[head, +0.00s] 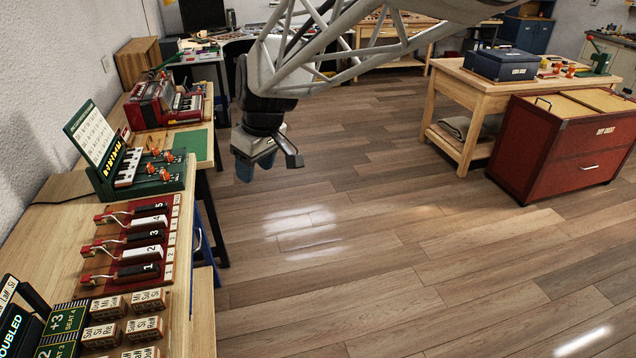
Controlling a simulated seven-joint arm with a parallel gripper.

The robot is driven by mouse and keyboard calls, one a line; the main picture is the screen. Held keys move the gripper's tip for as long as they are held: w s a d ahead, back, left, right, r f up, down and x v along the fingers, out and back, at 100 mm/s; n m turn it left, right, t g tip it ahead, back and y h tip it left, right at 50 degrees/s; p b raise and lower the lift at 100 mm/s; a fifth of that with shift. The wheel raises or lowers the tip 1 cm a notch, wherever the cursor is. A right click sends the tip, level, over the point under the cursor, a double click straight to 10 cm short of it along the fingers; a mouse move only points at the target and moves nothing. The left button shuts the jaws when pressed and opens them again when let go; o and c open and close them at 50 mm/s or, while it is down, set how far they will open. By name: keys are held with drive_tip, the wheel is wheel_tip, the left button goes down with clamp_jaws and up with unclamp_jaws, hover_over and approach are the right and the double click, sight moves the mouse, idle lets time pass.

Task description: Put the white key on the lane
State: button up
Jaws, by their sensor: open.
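On the wooden bench at left, a red numbered rack (134,243) holds several levers with labelled blocks. The blocks alternate black and white. White blocks lie at row 2 (141,252) and row 4 (149,222). Behind the rack, a green box (152,186) carries small white and black piano keys (128,167) and orange-and-green clamps. Which white key or lane is meant I cannot tell. My gripper (250,167) hangs over the floor, right of the bench and apart from both. It is open, and nothing shows between its blue fingertips.
Syllable-marked wooden blocks (104,335) stand at the bench's near end. A red instrument (160,103) sits beyond a green mat (187,145). A red chest (560,150) and a wooden table (480,85) stand at right. The middle floor is clear.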

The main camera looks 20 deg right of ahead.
drive_tip(key=s+d+f+m+h, duration=0.1)
drive_tip(key=s+d+m, duration=0.3)
drive_tip(key=s+d, duration=0.3)
drive_tip(key=s+d+f+m+h, duration=0.1)
drive_tip(key=s+d+m, duration=0.3)
drive_tip(key=s, duration=1.3)
drive_tip(key=d, duration=0.2)
drive_tip(key=shift+s+d+f+t, duration=0.15)
drive_tip(key=shift+s+d+t, duration=0.25)
